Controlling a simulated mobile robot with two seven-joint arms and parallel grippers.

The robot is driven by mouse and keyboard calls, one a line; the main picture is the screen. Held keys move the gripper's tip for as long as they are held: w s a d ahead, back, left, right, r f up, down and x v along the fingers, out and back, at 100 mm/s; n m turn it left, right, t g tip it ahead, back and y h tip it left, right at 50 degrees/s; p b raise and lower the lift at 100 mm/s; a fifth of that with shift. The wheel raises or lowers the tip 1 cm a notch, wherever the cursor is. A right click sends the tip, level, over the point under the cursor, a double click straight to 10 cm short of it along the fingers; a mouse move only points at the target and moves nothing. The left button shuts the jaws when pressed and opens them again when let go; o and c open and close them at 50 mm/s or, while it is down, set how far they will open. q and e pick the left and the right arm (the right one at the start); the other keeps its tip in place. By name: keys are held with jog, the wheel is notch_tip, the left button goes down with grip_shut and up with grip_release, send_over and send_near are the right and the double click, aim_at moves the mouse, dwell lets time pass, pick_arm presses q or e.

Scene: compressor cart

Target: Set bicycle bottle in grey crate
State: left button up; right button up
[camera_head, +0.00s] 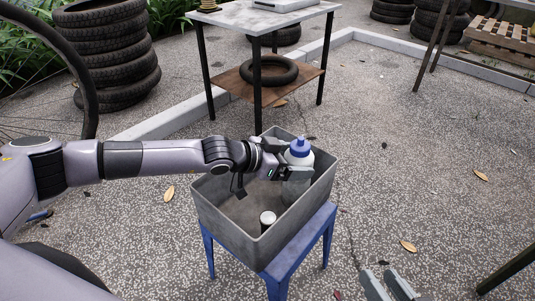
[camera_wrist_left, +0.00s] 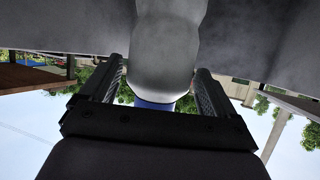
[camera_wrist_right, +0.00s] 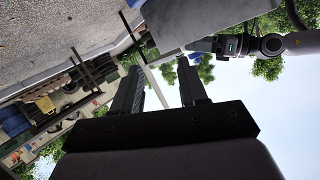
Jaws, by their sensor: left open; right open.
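The bicycle bottle (camera_head: 299,157), pale with a blue cap, stands roughly upright inside the grey crate (camera_head: 235,225), near its far right corner. My left gripper (camera_head: 287,162) reaches into the crate from the left and is at the bottle's upper part. In the left wrist view the bottle (camera_wrist_left: 160,55) lies between the two open fingers, its blue cap partly hidden by the gripper body. Whether the fingers touch it, I cannot tell. My right gripper (camera_head: 388,285) is open and empty at the bottom right, apart from the crate; its fingers also show in the right wrist view (camera_wrist_right: 163,92).
The crate stands on a blue stand (camera_head: 300,255). A small pale can (camera_head: 267,220) with a dark top is in the crate. A grey-topped table (camera_head: 262,17) with a tyre (camera_head: 268,72) on its shelf stands behind. Tyre stacks (camera_head: 103,50) are at the back left. The right-hand ground is mostly clear.

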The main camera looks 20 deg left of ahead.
pick_arm(q)
jog(key=p+v, duration=0.2)
jog(key=v, duration=0.8)
pick_arm(e)
jog(key=shift+d+r+h, duration=0.1)
jog(key=shift+d+h, duration=0.1)
jog(key=shift+h, duration=0.1)
pick_arm(q)
jog(key=shift+s, duration=0.1)
